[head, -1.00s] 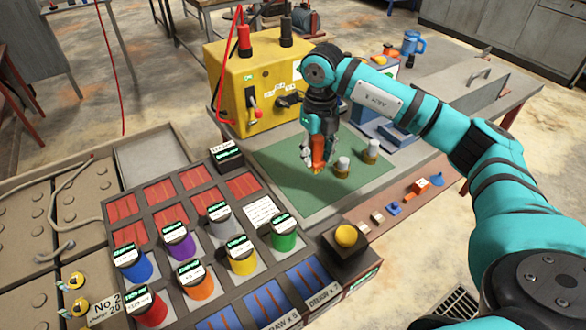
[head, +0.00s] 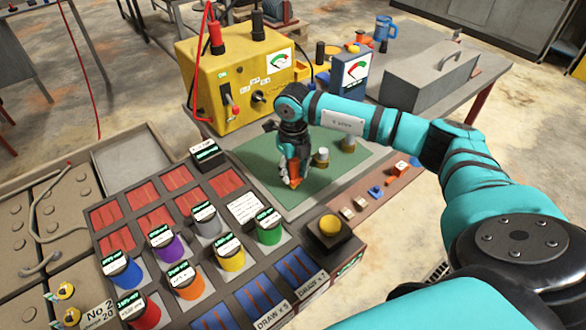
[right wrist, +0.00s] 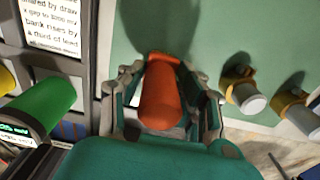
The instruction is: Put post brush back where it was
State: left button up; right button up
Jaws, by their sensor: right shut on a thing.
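My right gripper (head: 292,180) is shut on an orange, round-ended piece (right wrist: 162,95), which I take to be the post brush. The piece also shows orange between the fingers in the head view (head: 294,171). Its lower end is partly hidden by the fingers. The gripper points down over the green mat (head: 262,165); I cannot tell whether the piece touches the mat. Two pale-topped posts with brass bases stand on the mat, one (head: 321,157) close to the gripper and one (head: 348,143) farther right. My left gripper is not in view.
A yellow box with a gauge (head: 235,85) stands behind the mat. A yellow button (head: 330,227) is in front. Small blocks lie on the right strip (head: 385,187).

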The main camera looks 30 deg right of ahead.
jog(key=shift+f, duration=0.2)
jog(key=o, duration=1.2)
jog(key=shift+r, duration=0.1)
jog(key=shift+c, duration=0.2)
jog(key=shift+r, duration=0.2)
jog(key=shift+w+r, duration=0.1)
jog(key=shift+r, duration=0.15)
notch_tip(320, 180, up, 12)
jog(key=shift+f+b, duration=0.25)
jog(key=shift+b, duration=1)
